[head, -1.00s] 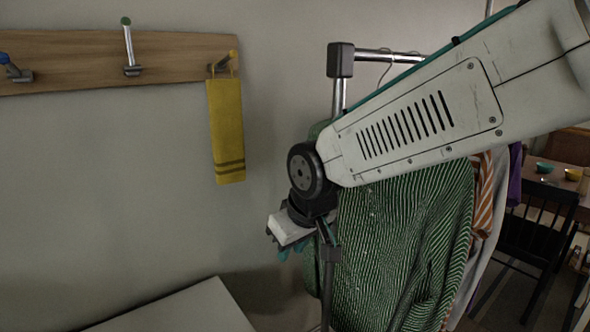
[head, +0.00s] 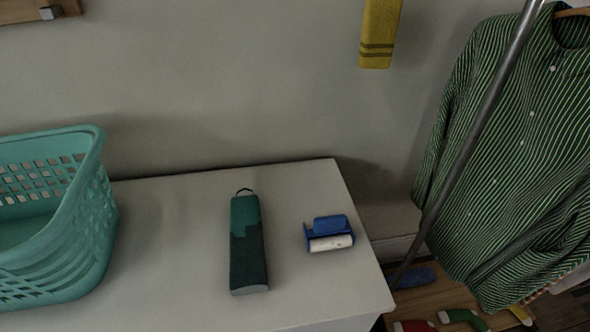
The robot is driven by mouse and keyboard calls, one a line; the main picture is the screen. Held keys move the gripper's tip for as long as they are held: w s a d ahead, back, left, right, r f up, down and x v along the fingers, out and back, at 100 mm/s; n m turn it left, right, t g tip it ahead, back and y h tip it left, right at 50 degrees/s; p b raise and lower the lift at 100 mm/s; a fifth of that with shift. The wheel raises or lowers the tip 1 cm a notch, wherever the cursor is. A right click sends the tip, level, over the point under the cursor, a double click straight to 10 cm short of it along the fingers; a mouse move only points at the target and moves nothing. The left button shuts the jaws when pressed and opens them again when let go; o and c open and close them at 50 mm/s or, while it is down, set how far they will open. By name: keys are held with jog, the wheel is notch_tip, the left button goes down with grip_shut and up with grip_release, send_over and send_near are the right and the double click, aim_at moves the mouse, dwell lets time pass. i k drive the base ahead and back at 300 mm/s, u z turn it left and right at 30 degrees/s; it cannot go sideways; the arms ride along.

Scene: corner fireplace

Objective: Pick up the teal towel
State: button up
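A long teal piece with a dark loop at its far end, which looks like the teal towel (head: 248,245), lies lengthwise on the white surface (head: 180,225). Its lower part looks darker and its near end is grey. It lies apart from the things on either side. My gripper is not in view in the head view now, so its state and its distance from the towel do not show.
A teal laundry basket (head: 88,235) stands at the left of the white surface. A blue and white object (head: 328,233) lies right of the towel. A yellow towel (head: 380,35) hangs on the wall. A metal pole (head: 485,115) and a green striped shirt (head: 515,140) are at the right.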

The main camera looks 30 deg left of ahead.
aim_at(248, 274)
jog(key=u, duration=1.65)
